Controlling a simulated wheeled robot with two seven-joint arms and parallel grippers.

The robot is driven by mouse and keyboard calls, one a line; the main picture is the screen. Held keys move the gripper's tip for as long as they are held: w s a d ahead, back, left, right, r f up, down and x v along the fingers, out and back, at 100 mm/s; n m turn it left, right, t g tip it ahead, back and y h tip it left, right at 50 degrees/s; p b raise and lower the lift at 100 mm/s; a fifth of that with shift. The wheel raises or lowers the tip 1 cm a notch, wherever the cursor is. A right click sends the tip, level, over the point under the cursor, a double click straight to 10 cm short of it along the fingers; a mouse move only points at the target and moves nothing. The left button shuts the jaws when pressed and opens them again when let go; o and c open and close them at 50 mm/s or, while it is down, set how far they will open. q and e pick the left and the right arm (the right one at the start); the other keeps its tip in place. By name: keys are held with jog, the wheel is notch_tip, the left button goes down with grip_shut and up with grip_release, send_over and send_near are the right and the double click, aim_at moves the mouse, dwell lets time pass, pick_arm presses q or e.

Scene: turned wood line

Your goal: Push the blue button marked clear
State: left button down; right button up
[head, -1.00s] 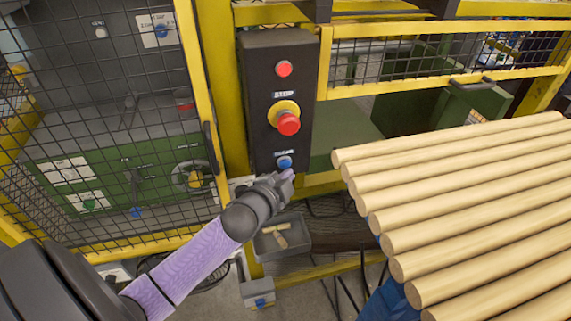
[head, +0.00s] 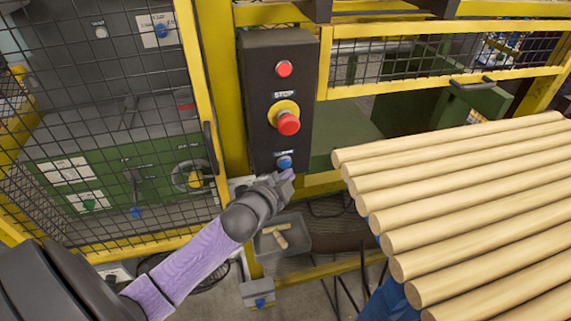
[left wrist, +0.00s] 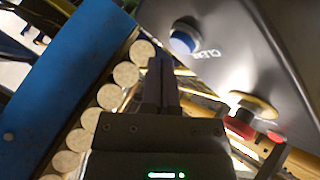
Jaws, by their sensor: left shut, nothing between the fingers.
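The blue button (head: 285,162) sits at the bottom of a dark upright control box (head: 262,75), under a small label that is hard to read in the head view. In the left wrist view the blue button (left wrist: 185,38) has a pale collar, and the lettering beside it reads CLEAR. My left gripper (head: 288,176) is shut and empty, just below the button in the head view. In the left wrist view its fingertips (left wrist: 162,62) point near the button, with a visible gap between. My right gripper is not in view.
Above the blue button are a red mushroom STOP button (head: 288,123) on a yellow collar and a small red button (head: 284,69). Pale wooden rods (head: 460,190) lie to the right. A yellow mesh guard (head: 110,120) stands left. A grey bin (head: 292,246) with wood pieces is below.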

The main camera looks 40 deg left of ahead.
pick_arm(q)
jog(key=shift+w+a, duration=0.1)
jog(key=shift+a, duration=0.05)
jog(key=shift+w+a, duration=0.15)
jog(key=shift+a, duration=0.05)
dwell(0.3)
jog(key=shift+w+a, duration=0.25)
dwell(0.7)
dwell(0.3)
jog(key=shift+s+d+p, duration=0.5)
jog(key=shift+d+p, duration=0.05)
jog(key=shift+d, duration=0.05)
jog(key=shift+s+d+p, duration=0.9)
jog(key=shift+s+d, duration=0.75)
jog(key=shift+d, duration=0.25)
